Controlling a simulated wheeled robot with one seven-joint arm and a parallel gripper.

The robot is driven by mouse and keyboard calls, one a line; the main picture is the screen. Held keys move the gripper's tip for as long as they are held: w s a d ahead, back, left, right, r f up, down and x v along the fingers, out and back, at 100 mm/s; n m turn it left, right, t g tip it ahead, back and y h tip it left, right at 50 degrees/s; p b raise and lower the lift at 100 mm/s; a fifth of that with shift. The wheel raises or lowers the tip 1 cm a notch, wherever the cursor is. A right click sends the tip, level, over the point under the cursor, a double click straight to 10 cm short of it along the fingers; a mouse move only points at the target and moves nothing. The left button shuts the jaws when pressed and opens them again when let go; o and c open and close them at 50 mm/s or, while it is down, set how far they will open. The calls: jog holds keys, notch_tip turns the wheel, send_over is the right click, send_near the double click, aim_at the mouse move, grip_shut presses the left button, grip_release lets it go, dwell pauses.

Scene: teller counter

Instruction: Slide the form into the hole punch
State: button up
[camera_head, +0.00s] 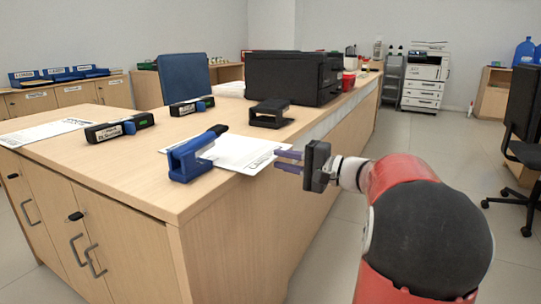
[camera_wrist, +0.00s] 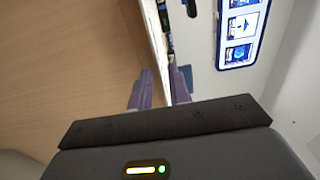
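The form (camera_head: 240,152) is a white printed sheet lying flat on the counter, its right end at the counter's edge. My gripper (camera_head: 287,161) is just off the counter's edge at the form's right end. Its two purple fingers are parted, one above the other. In the wrist view a gap shows between the fingers (camera_wrist: 162,88), with the form's thin white edge (camera_wrist: 158,45) in line with it. I see no firm contact.
A blue stapler-like device (camera_head: 190,160) stands at the form's left end. Black holders (camera_head: 120,129) and another sheet (camera_head: 42,133) lie further left. A large black box-shaped machine (camera_head: 293,77) stands behind the punch.

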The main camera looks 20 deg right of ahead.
aim_at(274, 158)
jog(key=shift+b+x, duration=0.35)
jog(key=shift+x, duration=1.2)
grip_shut()
jog(key=shift+r, duration=0.1)
notch_tip(274, 158, up, 3)
jog(key=shift+f+p, duration=0.25)
jog(key=shift+p, duration=0.55)
jog(key=shift+f, duration=0.1)
jog(key=shift+s, duration=0.1)
